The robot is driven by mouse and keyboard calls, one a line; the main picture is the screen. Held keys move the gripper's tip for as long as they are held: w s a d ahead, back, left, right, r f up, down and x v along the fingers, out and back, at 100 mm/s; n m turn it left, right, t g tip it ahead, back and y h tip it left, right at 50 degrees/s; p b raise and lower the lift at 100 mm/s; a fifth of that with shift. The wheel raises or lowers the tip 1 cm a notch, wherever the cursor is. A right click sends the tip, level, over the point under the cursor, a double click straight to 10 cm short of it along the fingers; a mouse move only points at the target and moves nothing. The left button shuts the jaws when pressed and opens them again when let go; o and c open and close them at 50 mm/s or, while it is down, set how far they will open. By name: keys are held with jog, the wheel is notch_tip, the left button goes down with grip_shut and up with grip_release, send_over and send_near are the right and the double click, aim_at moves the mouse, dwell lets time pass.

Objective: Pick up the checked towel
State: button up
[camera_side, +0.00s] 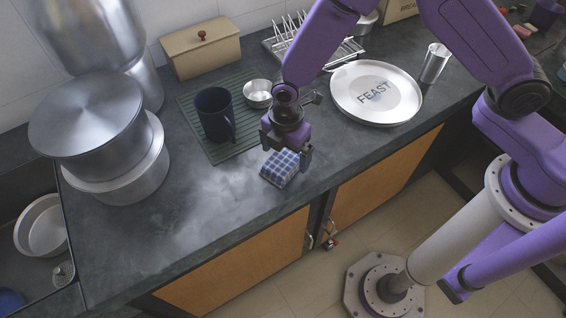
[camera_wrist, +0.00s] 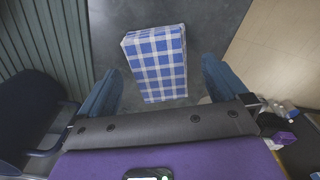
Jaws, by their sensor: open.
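The checked towel (camera_side: 281,168) is a small folded block in blue and white, lying on the dark countertop near its front edge. In the wrist view the towel (camera_wrist: 157,62) lies ahead of my gripper, roughly in line with the space between the fingers. My gripper (camera_side: 285,152) is right above the towel in the side view, pointing down. In the wrist view my gripper (camera_wrist: 160,88) is open, with one finger on each side and nothing held. I cannot tell whether the fingers touch the towel.
A dark mug (camera_side: 214,113) stands on a green ribbed mat (camera_side: 240,148) close to the left of my gripper, beside a metal bowl (camera_side: 258,92). A round FEAST tray (camera_side: 400,112) is to the right. Large steel canisters (camera_side: 85,115) stand at the left.

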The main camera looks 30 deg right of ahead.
jog(key=shift+f, duration=0.6)
jog(key=c, duration=1.2)
jog(key=shift+r, duration=0.1)
jog(key=shift+r, duration=0.45)
notch_tip(320, 180, up, 2)
jog(key=shift+r, duration=0.2)
jog(key=s+d+r, duration=0.2)
jog(key=s+r, duration=0.1)
jog(key=s+d+r, duration=0.3)
jog(key=s, duration=0.1)
jog(key=s+d+r, duration=0.3)
jog(key=s, duration=0.1)
jog(key=shift+s+d+r, duration=0.15)
jog(key=shift+d+r, duration=0.05)
jog(key=shift+r, duration=0.1)
